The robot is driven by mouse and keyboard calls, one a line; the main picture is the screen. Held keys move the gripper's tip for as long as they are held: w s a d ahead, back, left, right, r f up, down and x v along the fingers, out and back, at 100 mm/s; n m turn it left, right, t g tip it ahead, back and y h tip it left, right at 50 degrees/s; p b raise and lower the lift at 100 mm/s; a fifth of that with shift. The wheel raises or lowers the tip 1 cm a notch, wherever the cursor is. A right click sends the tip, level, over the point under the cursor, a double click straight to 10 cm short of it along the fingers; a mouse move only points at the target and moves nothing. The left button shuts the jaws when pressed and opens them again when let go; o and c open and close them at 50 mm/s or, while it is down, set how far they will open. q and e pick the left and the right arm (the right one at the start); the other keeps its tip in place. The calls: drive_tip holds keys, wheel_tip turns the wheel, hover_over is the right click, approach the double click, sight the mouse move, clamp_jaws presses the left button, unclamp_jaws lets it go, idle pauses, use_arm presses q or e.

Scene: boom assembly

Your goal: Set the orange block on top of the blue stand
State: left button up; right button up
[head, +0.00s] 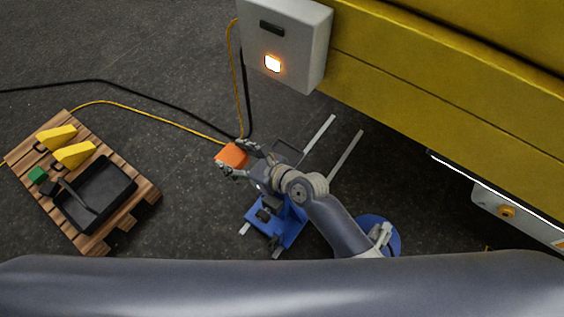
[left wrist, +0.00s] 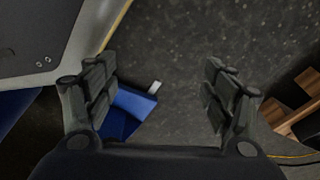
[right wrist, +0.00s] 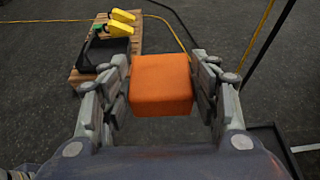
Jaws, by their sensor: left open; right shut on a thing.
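The orange block (head: 232,156) is between the fingers of my right gripper (head: 240,160) in the head view. In the right wrist view the orange block (right wrist: 161,85) sits between both fingers of my right gripper (right wrist: 160,92), which is shut on it. The blue stand (head: 284,232) is on the floor below my right arm in the head view and partly hidden by it. In the left wrist view my left gripper (left wrist: 160,95) is open and empty. A blue part, likely of the stand, shows behind its left finger (left wrist: 134,102).
A wooden pallet (head: 148,190) with a black tray (head: 122,176), yellow wedges (head: 74,154) and a green block (head: 37,174) lies at left. A grey box (head: 303,35) hangs on the yellow boom (head: 440,75). Yellow and black cables (head: 95,81) cross the floor.

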drive_tip(key=shift+a+f, duration=0.15)
drive_tip(key=shift+a, duration=0.4)
drive_tip(key=shift+w+d+f, duration=0.15)
drive_tip(key=shift+d, duration=0.15)
drive_tip(key=w+d+b, duration=0.1)
drive_tip(key=d, duration=0.3)
drive_tip(key=w+d+b, duration=0.2)
drive_tip(key=d, duration=0.2)
drive_tip(key=w+d+f+b, duration=0.1)
drive_tip(key=d+b, duration=0.1)
drive_tip(key=d, duration=0.3)
drive_tip(key=shift+w+f, duration=0.1)
drive_tip(key=shift+w, duration=0.2)
drive_tip(key=shift+w+d, duration=0.15)
drive_tip(key=shift+d, duration=0.3)
wheel_tip(320, 180, down, 3)
drive_tip(key=b, duration=0.2)
drive_tip(key=shift+d+f+b, duration=0.1)
drive_tip(key=shift+b, duration=0.25)
drive_tip(key=shift+f, duration=0.1)
use_arm(q)
drive_tip(key=w+r, duration=0.2)
drive_tip(key=r, duration=0.9)
drive_tip(key=w+r+t, duration=0.1)
drive_tip(key=w+r, duration=0.1)
drive_tip(key=r, duration=1)
drive_tip(key=shift+w+d+r+t, duration=0.2)
drive_tip(key=shift+w+r+t, duration=0.1)
drive_tip(key=shift+w, duration=0.05)
